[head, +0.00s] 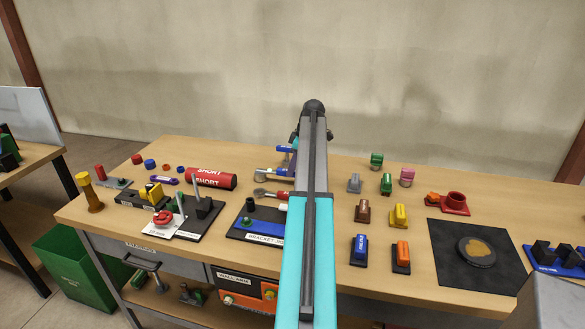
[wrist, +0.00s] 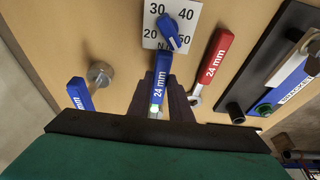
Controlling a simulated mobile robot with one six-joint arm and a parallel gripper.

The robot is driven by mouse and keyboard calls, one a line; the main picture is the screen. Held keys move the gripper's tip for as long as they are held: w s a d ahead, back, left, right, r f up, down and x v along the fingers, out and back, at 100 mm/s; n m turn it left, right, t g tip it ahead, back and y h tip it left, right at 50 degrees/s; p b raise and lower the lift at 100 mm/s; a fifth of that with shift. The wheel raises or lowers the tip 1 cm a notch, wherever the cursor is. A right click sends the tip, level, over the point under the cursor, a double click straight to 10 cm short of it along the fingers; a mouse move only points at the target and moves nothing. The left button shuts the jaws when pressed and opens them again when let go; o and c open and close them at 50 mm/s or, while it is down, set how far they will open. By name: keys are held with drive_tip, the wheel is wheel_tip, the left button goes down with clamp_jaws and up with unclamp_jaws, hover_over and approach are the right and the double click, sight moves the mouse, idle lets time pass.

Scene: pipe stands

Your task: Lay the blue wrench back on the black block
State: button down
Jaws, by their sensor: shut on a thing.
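The blue wrench (wrist: 162,72), marked 24 mm, points away from me between the dark fingers of my gripper (wrist: 161,92) in the wrist view. My gripper is shut on it, near its metal part. In the head view my arm hides the gripper and the held wrench. I cannot make out the black block for the wrench in either view; it may be hidden by the arm or gripper.
A red wrench (wrist: 214,62) lies just right of the held one. A second blue handle (wrist: 80,94) lies to the left. A numbered white card (wrist: 182,14) is beyond. The bracket board (head: 237,231) and coloured blocks flank my arm on the table (head: 330,180).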

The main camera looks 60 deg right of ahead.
drive_tip(key=shift+f, duration=0.25)
drive_tip(key=c, duration=1.5)
unclamp_jaws()
drive_tip(key=shift+c, duration=0.2)
drive_tip(key=shift+p+v, duration=1.1)
drive_tip(key=shift+v, duration=1.4)
drive_tip(key=shift+r, duration=0.1)
drive_tip(key=b+v, duration=0.2)
drive_tip(key=v, duration=1.1)
drive_tip(key=shift+s+r+b, duration=0.15)
drive_tip(key=shift+r+b, duration=0.15)
drive_tip(key=shift+b, duration=0.1)
drive_tip(key=shift+f, duration=0.1)
